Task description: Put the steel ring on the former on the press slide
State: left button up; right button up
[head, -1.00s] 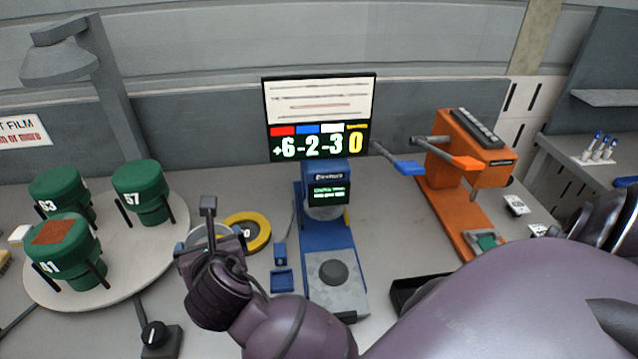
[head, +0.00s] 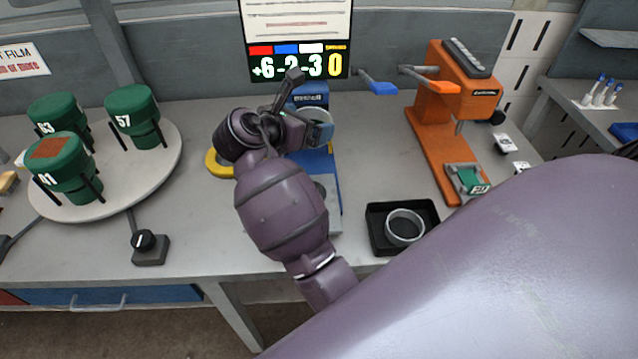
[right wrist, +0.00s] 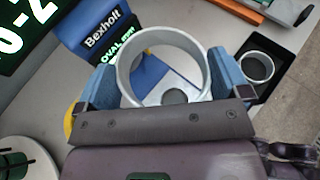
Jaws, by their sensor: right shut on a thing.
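My right gripper (right wrist: 163,85) is shut on the steel ring (right wrist: 124,75); its blue-grey fingers hold opposite sides. In the head view the gripper (head: 316,130) and the ring (head: 313,114) are in front of the blue press's column. The ring appears to be above the press, but I cannot tell the height. Through the ring I see part of a dark round disc, seemingly the former (right wrist: 175,97), on the pale press slide (right wrist: 158,96). In the head view my arm hides most of the slide (head: 335,212). My left gripper is not in view.
A second ring (head: 404,226) lies in a black tray (head: 375,245) right of the press. An orange press (head: 430,150) stands farther right. A round stand (head: 110,205) with green cylinders is at left.

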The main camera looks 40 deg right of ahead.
aim_at(317, 185)
notch_tip(317, 185, down, 20)
jog(key=shift+w+r+b, duration=0.1)
jog(key=shift+b, duration=1.05)
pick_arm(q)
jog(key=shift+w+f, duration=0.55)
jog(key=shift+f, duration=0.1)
pick_arm(e)
jog(key=o, duration=0.6)
jog(key=shift+f, duration=0.2)
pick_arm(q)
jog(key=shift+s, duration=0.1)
pick_arm(e)
jog(key=shift+r, duration=0.15)
